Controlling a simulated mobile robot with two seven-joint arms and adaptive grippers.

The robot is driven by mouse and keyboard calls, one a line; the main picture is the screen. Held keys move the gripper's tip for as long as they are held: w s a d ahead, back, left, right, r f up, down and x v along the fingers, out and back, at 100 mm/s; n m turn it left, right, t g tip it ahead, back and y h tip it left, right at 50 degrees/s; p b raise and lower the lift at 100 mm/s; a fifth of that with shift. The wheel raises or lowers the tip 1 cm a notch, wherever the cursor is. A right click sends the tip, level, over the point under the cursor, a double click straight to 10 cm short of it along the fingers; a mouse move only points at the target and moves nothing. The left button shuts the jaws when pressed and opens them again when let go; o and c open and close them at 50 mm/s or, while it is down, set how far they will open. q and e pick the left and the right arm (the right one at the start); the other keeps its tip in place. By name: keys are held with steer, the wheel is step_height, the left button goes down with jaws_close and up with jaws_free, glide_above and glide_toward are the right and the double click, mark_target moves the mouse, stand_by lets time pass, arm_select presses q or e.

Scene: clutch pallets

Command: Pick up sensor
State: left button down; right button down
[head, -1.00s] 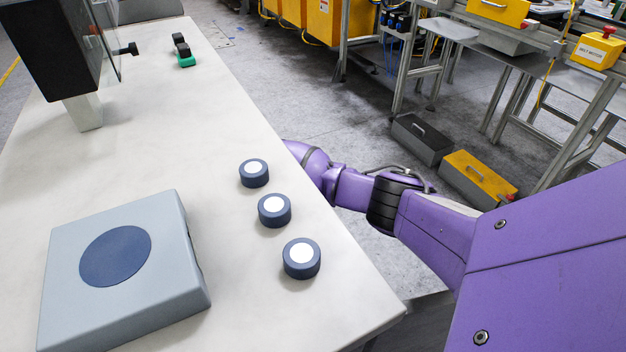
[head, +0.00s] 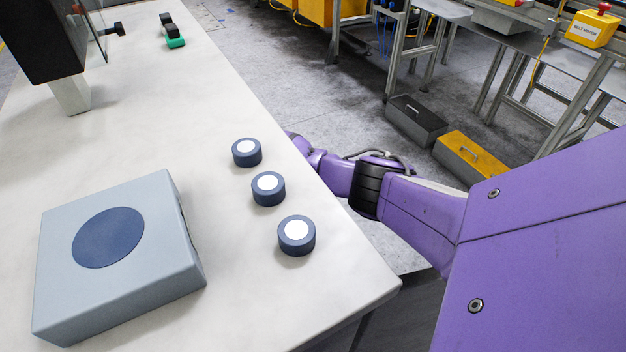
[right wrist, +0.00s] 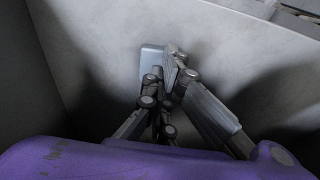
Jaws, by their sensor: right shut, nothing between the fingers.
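Three round dark-blue pucks with white tops, which look like the sensors, stand in a row near the table's right edge in the head view: a far one (head: 246,152), a middle one (head: 268,188) and a near one (head: 296,235). My right gripper (right wrist: 172,62) shows in the right wrist view with its fingers together and empty, in front of a plain grey surface. No puck shows in that view. In the head view my right arm hangs beyond the table edge and its gripper is hidden. My left gripper is not in view.
A grey-blue box with a dark round disc (head: 180,285) lies on the white table (head: 150,130) at the left. A black screen on a stand (head: 70,95) and a small green-and-black item (head: 174,42) are farther back. Toolboxes (head: 415,118) sit on the floor.

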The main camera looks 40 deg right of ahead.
steer(key=d, duration=0.2)
steer(key=s+d+p, duration=0.1)
steer(key=d, duration=0.3)
steer(key=shift+s+d+f, duration=0.1)
steer(key=shift+s+f, duration=0.2)
steer(key=shift+s, duration=0.05)
